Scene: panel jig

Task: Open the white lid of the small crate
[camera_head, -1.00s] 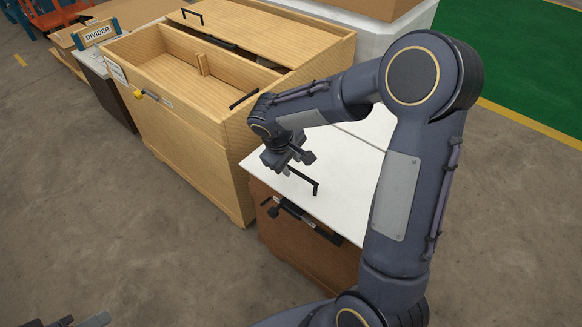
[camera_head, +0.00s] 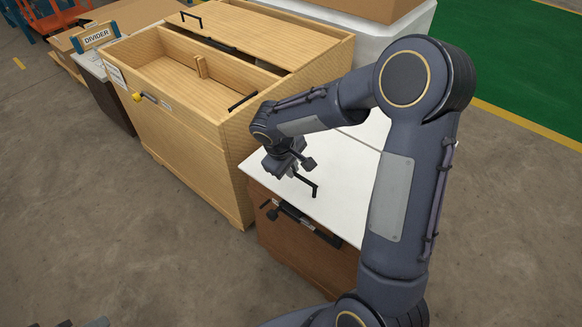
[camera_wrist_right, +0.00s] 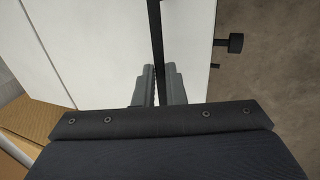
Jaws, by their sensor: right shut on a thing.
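The small brown crate (camera_head: 290,247) stands in the middle, and its white lid (camera_head: 338,190) lies flat on top. A black bar handle (camera_head: 308,185) stands on the lid near its front edge; it also shows in the right wrist view (camera_wrist_right: 156,35). My right gripper (camera_head: 292,174) is low over the lid, shut on the handle's far end. In the right wrist view, its grey fingers (camera_wrist_right: 157,84) lie on both sides of the black bar. My right arm hides much of the lid's right side. Only a dark bit of my left gripper (camera_head: 88,323) shows at the bottom left edge; its jaws cannot be made out.
A large light wooden crate (camera_head: 190,140) stands close on the left, partly open, with black handles. The brown crate's front has a black knob (camera_head: 270,214) and a dark bar (camera_head: 312,232). The floor in front is clear.

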